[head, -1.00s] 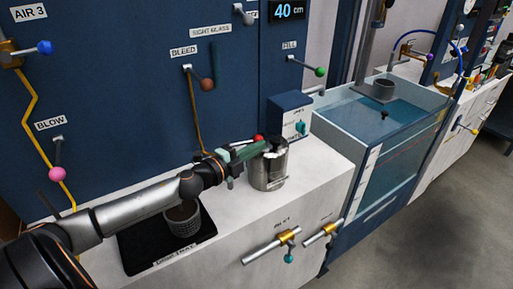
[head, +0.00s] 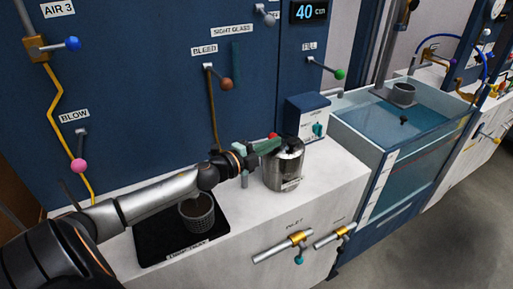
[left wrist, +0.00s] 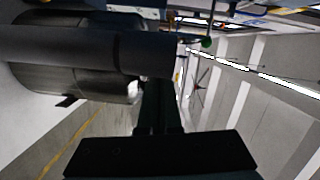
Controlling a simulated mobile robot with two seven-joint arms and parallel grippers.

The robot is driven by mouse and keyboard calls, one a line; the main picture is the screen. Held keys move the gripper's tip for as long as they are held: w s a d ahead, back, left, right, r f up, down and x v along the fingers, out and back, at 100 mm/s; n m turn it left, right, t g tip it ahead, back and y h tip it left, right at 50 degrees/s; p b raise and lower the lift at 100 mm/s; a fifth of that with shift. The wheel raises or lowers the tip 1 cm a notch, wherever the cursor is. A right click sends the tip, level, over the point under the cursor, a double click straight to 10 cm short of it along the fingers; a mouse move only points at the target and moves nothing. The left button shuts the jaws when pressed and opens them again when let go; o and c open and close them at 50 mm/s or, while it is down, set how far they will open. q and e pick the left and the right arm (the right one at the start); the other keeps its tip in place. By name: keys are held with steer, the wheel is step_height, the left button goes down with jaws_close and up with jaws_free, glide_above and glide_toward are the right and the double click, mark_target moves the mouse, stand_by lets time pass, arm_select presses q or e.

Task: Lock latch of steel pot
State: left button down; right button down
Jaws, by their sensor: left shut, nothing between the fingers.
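The steel pot (head: 284,172) stands upright on the white counter, with a dark top. My left gripper (head: 268,146) is at the upper left side of the pot, its fingers shut and empty at rim height. A red knob (head: 272,135) shows just behind the fingers; I cannot tell whether it belongs to the latch. The fingers hide part of the rim, and the latch is not clearly visible. In the left wrist view, the pot (left wrist: 75,85) lies large at the left, beside the dark fingers (left wrist: 155,105). My right gripper is not in view.
A black drip tray (head: 155,240) with a grey mesh cup (head: 197,214) lies under my left arm. Inlet valve handles (head: 283,246) stick out of the counter front. A glass tank (head: 400,150) is at the right.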

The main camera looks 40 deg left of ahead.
arm_select(q)
steer(key=v, duration=1.2)
steer(key=shift+b, duration=0.3)
